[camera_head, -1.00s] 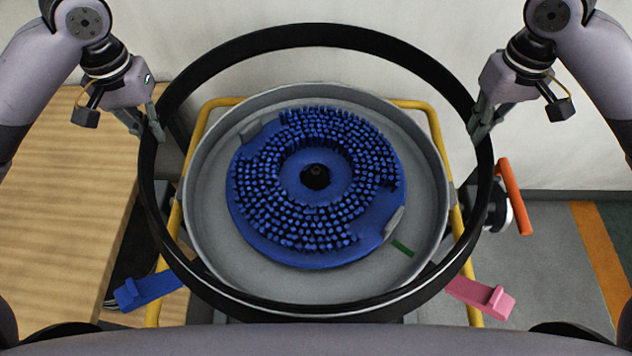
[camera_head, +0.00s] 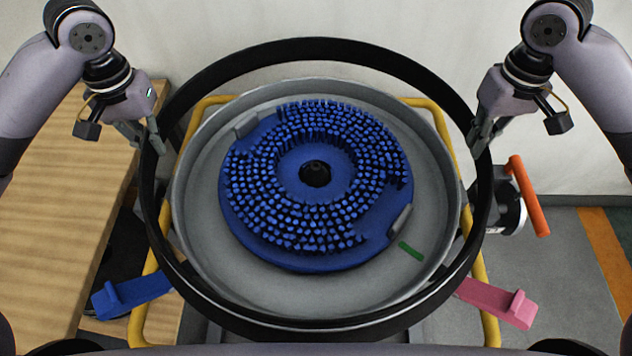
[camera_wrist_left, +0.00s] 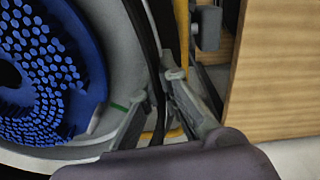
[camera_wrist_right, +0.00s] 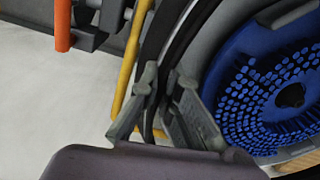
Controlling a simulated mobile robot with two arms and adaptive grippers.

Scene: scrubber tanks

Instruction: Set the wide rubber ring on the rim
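The wide black rubber ring (camera_head: 322,48) is held level above the round grey tank, larger than the tank's rim (camera_head: 453,190) as seen from the head. My left gripper (camera_head: 152,140) is shut on the ring's left side; the left wrist view shows the band between its fingers (camera_wrist_left: 160,95). My right gripper (camera_head: 480,140) is shut on the ring's right side, the band between its fingers in the right wrist view (camera_wrist_right: 160,95). The ring surrounds the rim in the head view with a gap visible; its exact height above the rim is unclear.
A blue brush disc (camera_head: 315,255) lies in the tank beside a green mark (camera_head: 411,251). A blue pedal (camera_head: 130,293) and pink pedal (camera_head: 497,302) stick out in front. A wooden table (camera_head: 60,220) is at left, an orange handle (camera_head: 529,195) at right, a yellow frame (camera_head: 488,318) around the tank.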

